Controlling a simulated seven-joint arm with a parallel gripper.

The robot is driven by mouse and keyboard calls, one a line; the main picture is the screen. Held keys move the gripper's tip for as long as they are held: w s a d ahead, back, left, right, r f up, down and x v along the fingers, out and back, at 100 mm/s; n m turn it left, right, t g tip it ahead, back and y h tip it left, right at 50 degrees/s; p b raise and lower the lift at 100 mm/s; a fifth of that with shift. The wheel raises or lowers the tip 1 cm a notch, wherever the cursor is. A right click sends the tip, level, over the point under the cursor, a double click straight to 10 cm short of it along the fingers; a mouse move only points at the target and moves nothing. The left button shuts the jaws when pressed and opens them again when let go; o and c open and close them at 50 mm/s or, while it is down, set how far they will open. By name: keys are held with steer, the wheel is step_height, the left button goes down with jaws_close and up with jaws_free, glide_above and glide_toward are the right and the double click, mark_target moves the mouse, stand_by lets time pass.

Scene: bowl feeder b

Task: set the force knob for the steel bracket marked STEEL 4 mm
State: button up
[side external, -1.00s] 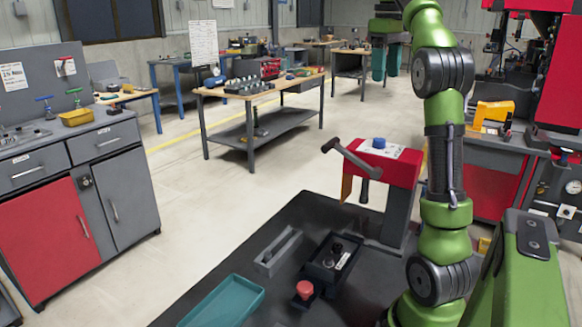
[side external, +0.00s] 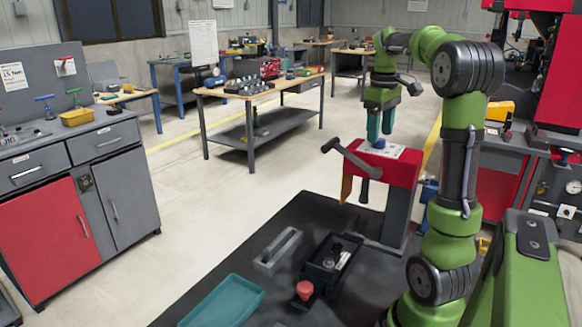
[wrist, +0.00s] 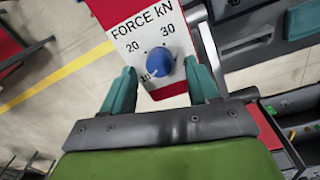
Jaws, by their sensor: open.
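The blue force knob (wrist: 160,62) sits on a white dial plate (wrist: 128,32) marked FORCE kN with 10, 20 and 30. Its white pointer mark appears to face the 10 at lower left. My gripper (wrist: 163,82) is open, with one teal finger on each side of the knob; I cannot tell whether either touches it. In the side view, my gripper (side external: 380,136) is right above the knob (side external: 378,143) on the red press. A dark box (side external: 318,273) on the mat holds a dark part and a pale strip. I cannot read any STEEL 4 mm marking.
The red press (side external: 398,172) has a dark lever (side external: 352,160) reaching left. On the dark mat are a grey channel-shaped holder (side external: 278,251), a red button (side external: 304,290) and a teal tray (side external: 222,303). A wooden workbench (side external: 262,92) stands behind.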

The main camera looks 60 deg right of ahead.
steer(key=shift+f, duration=0.9)
steer(key=shift+c, duration=0.2)
steer(key=c, duration=1)
